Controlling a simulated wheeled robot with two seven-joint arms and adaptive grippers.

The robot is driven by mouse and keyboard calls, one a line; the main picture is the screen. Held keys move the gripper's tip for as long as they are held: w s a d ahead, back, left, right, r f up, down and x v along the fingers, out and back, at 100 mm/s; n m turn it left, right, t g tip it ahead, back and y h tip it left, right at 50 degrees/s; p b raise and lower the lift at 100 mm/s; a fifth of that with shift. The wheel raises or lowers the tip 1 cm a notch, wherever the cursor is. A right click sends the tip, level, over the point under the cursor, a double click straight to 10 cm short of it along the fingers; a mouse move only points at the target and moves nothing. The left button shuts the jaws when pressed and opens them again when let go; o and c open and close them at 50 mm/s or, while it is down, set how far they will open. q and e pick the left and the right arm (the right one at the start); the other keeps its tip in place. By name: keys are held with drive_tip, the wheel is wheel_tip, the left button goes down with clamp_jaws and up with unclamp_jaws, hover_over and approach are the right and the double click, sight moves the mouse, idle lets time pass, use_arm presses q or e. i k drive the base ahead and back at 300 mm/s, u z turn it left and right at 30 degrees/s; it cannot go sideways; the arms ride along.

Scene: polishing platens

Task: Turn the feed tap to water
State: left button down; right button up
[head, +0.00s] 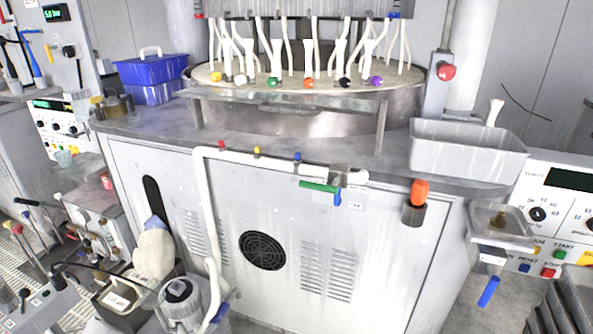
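A white feed pipe (203,190) rises up the front of the machine cabinet, then runs right just under the worktop. At its right end is a metal tap body (340,174) with a green lever handle (320,187). The lever points left, roughly along the pipe, with its blunt end hanging below the tap. Small red (221,144), yellow (257,150) and blue (297,156) markers stand along the pipe. A small label (355,205) is below the tap; its text is too small to read. Neither of my grippers shows in the head view.
The round platen (300,97) with several hanging tubes stands behind a clear shield. A grey trough (468,150) sits on the worktop at right. An orange-topped cylinder (417,200) juts from the cabinet right of the tap. A cluttered bench (75,190) stands at left.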

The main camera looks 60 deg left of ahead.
sight(332, 189)
drive_tip(key=u, duration=0.9)
drive_tip(key=i, duration=0.9)
drive_tip(key=u, duration=0.95)
